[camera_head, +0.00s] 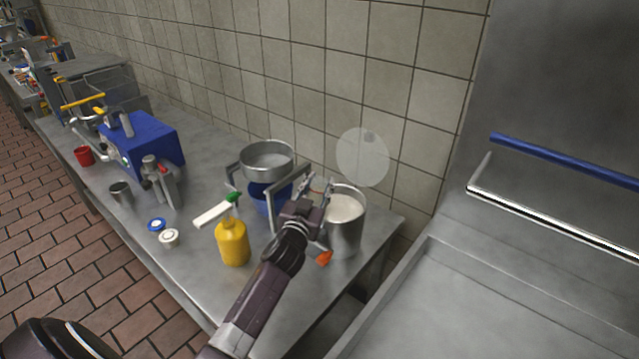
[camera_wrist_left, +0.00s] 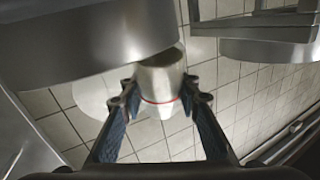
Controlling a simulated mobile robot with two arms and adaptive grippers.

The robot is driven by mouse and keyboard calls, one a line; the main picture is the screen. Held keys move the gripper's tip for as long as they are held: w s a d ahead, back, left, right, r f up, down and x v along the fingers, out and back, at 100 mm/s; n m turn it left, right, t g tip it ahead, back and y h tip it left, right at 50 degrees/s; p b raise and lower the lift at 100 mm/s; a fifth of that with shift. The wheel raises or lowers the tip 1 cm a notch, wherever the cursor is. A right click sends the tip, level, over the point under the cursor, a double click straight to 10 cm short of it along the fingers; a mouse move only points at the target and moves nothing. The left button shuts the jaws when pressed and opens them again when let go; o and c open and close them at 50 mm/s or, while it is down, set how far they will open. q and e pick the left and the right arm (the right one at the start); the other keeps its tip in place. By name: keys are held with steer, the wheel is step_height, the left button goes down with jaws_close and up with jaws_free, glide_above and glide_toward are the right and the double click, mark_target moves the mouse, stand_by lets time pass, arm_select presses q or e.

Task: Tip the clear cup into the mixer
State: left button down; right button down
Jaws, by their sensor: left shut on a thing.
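My left gripper (camera_head: 318,197) is at the left rim of a steel pot (camera_head: 346,236) with pale contents. In the left wrist view, the gripper (camera_wrist_left: 160,92) is shut on the clear cup (camera_wrist_left: 160,78), a pale see-through vessel with a red line around it. The cup is beside the large steel wall of a vessel (camera_wrist_left: 85,45). In the head view the cup is mostly hidden by the gripper, so its tilt is unclear. Left of it stands a steel bowl (camera_head: 266,162) on a frame above a blue body (camera_head: 265,198). I cannot tell which vessel is the mixer.
Two small round items (camera_head: 168,238), a steel cup (camera_head: 120,193) and a blue machine (camera_head: 148,145) stand further left. A pale translucent disc (camera_head: 362,157) shows against the tiles. A steel basin (camera_head: 470,300) lies right.

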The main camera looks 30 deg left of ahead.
arm_select(q)
steer(key=m, duration=0.3)
steer(key=shift+d+f+m, duration=0.25)
steer(key=shift+d+m, duration=0.05)
steer(key=shift+m, duration=0.1)
steer(key=shift+w+d+m, duration=0.1)
steer(key=shift+d+m, duration=0.1)
steer(key=shift+m, duration=0.9)
steer(key=m+p, duration=0.1)
steer(key=m, duration=0.1)
steer(key=m+p, duration=0.1)
steer(key=d+m+p, duration=0.1)
steer(key=m, duration=0.1)
steer(key=shift+w+r+m+p, duration=0.15)
steer(key=shift+r+m+p, duration=0.15)
steer(key=shift+r, duration=0.05)
steer(key=m+p, duration=0.1)
steer(key=m, duration=0.2)
steer(key=d+m+p, duration=0.1)
steer(key=m+p, duration=0.1)
steer(key=m, duration=0.1)
steer(key=d+m+p, duration=0.1)
steer(key=m, duration=0.1)
steer(key=shift+w+r+m, duration=0.25)
steer(key=shift+r+m, duration=0.05)
steer(key=shift+m, duration=0.1)
steer(key=shift+s+d, duration=0.1)
stand_by(3.0)
